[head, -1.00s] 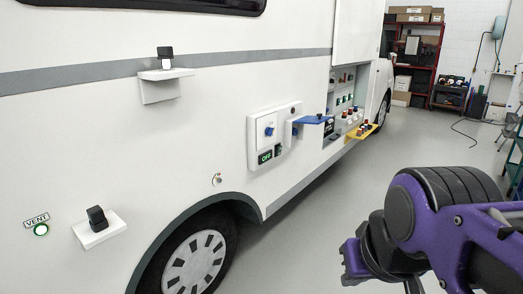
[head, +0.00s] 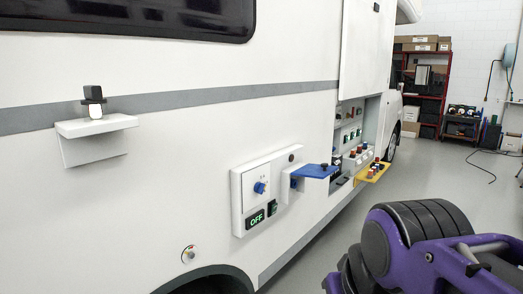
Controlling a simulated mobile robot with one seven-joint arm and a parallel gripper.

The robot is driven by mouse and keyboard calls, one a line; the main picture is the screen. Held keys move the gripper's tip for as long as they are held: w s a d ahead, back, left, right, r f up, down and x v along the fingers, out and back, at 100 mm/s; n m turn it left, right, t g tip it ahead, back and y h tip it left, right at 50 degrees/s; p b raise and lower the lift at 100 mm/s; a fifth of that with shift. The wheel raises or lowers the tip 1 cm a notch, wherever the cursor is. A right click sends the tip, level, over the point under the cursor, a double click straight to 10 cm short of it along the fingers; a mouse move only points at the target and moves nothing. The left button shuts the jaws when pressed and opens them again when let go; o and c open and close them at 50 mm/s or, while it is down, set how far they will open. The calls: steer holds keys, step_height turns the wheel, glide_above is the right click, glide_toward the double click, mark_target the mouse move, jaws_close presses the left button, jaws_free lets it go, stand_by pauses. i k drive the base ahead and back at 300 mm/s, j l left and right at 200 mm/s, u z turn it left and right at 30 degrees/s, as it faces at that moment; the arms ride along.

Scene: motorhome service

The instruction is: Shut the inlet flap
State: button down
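A white panel (head: 236,205) on the motorhome's side carries a blue knob (head: 259,187) and a green-lit OFF display (head: 256,218). At its right edge a small white plate (head: 285,190) with a blue part stands out from the wall, beside a blue shelf (head: 313,171). I cannot tell for sure which piece is the inlet flap; this plate may be it. A round fitting (head: 189,254) sits lower left on the wall. My purple and black arm is at the lower right, apart from the wall. My gripper is not clearly visible.
A white shelf (head: 97,126) with a black-topped item juts from the wall at left. An open service bay (head: 347,137) with a raised hatch (head: 366,45) lies beyond the panel, with a yellow shelf (head: 373,172) jutting out. The grey floor (head: 440,185) at right is clear.

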mark_target(314, 171)
steer(key=i+l, duration=0.2)
steer(key=i, duration=0.3)
steer(key=i+l+u, duration=0.15)
steer(key=i, duration=0.35)
steer(key=l, duration=0.1)
